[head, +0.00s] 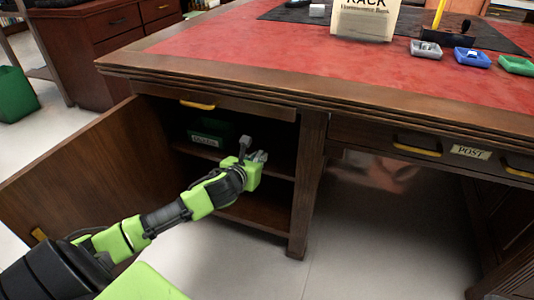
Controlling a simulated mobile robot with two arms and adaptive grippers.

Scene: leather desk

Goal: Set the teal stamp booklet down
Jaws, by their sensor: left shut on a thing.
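My left gripper (253,155) reaches into the open cabinet (302,185) at the left of the desk, at about the height of its middle shelf (196,150). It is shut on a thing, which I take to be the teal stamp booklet. The booklet itself cannot be made out; the fingers and the dark inside of the cabinet hide it. A dark green box (211,131) with a pale label stands on the middle shelf, left of the gripper. My right gripper is not in view.
The cabinet door (90,180) stands wide open to the left. The red desk top (270,55) holds a paper sign (365,18), a grey tray (425,49), a blue tray (472,58) and a green tray (516,65). The lower compartment (255,212) looks empty.

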